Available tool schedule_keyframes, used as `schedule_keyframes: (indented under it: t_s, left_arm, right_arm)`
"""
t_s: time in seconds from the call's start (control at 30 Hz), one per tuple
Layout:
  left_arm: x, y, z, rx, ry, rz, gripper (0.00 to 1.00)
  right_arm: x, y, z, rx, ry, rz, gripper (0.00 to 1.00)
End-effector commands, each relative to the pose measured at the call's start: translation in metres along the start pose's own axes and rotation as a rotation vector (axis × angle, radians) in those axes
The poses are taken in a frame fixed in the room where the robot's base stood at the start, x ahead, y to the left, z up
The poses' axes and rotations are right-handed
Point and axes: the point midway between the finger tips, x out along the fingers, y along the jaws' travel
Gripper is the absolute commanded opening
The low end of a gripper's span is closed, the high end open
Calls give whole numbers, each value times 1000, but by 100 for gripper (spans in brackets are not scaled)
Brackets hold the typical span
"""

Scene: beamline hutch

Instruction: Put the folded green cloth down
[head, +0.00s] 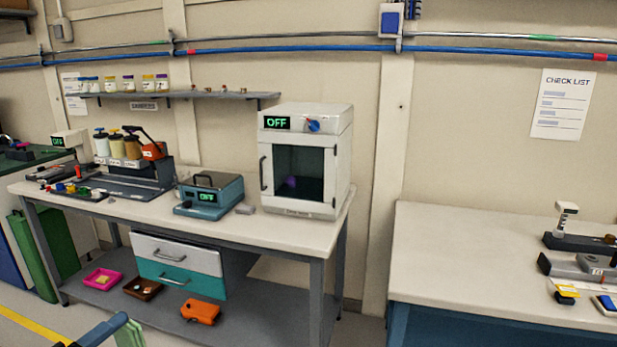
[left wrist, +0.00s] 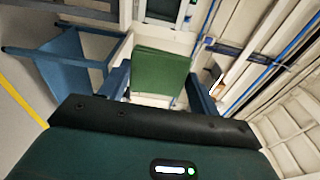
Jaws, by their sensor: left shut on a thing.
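The folded green cloth (left wrist: 160,72) is held between the two blue fingers of my left gripper (left wrist: 158,90) in the left wrist view. It looks flat and sticks out past the fingers. In the head view, only a small part of the cloth (head: 129,334) shows at the bottom left edge, beside a blue part of my left gripper (head: 100,332). Both are in front of the long workbench (head: 230,228), apart from its top as far as I can tell. My right gripper is in neither view.
The long bench carries a white chamber (head: 303,160), a teal device (head: 209,196) and bottles. Its lower shelf (head: 255,310) holds a pink tray (head: 103,279) and an orange box (head: 200,312). The right bench (head: 460,255) is clear on its left part.

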Motion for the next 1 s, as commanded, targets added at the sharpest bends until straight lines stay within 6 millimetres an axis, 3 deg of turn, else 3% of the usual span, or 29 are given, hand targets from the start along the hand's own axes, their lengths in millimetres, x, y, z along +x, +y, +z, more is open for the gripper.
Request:
schedule_keyframes:
  t_s: [0.27,0.63,0.9,1.0]
  left_arm:
    - [6,-27,16,8,138,1,29]
    - [16,-55,22,5,278,-6,29]
    - [23,-43,-41,2,367,-5,29]
    - [23,-39,-55,2,352,-5,29]
  right_arm:
    - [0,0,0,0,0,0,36]
    - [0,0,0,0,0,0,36]
    - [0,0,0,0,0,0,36]
    - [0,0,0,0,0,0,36]
